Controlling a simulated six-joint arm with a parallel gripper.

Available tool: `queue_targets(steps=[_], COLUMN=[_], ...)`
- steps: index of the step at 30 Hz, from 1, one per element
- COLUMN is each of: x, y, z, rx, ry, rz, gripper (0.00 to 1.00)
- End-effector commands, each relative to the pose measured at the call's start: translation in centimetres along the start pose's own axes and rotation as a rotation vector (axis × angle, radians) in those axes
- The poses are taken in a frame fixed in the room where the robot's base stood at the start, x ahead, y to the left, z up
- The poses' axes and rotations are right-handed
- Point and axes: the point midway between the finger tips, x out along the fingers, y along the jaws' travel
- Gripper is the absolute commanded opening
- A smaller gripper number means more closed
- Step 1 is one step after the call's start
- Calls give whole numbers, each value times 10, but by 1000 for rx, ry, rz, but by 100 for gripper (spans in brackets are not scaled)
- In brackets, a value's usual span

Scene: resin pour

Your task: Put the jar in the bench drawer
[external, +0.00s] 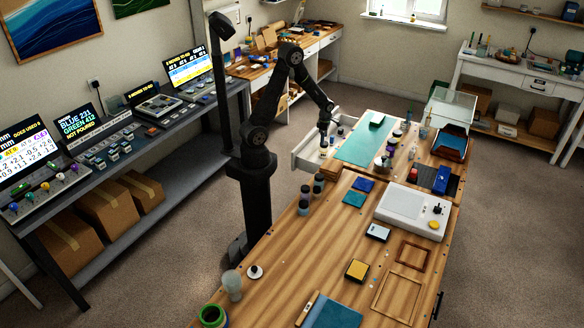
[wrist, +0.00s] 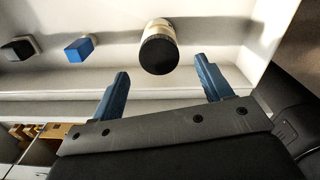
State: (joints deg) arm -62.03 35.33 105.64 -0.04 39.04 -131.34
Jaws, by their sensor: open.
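The white bench drawer (external: 303,158) is pulled out at the near left of the far workbench, and its pale interior fills the upper wrist view (wrist: 225,20). A jar with a cream body and black lid (wrist: 158,50) is inside the drawer, its lid facing the camera. My gripper (external: 324,146) is over the drawer. In the wrist view my gripper (wrist: 161,68) has its blue fingers wide apart, one on each side of the jar, with visible gaps. I cannot tell how far the fingertips are above the drawer floor.
A blue block (wrist: 79,49) and a small black-topped item (wrist: 18,48) are also in the drawer, left of the jar. The drawer wall (wrist: 60,95) runs close by my fingers. Dark-lidded jars (external: 304,200) stand on the near bench. A green mat (external: 366,145) lies on the bench beside the drawer.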

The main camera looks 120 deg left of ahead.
Motion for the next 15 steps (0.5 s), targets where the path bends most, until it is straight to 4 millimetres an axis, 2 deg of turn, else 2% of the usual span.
queue_targets(steps=[1, 6, 15], x=[-8, -24, -28], y=[1, 0, 0], z=[1, 0, 0], rx=[0, 0, 0], ry=[-3, -1, 0], rz=[3, 1, 0], gripper=[72, 72, 72])
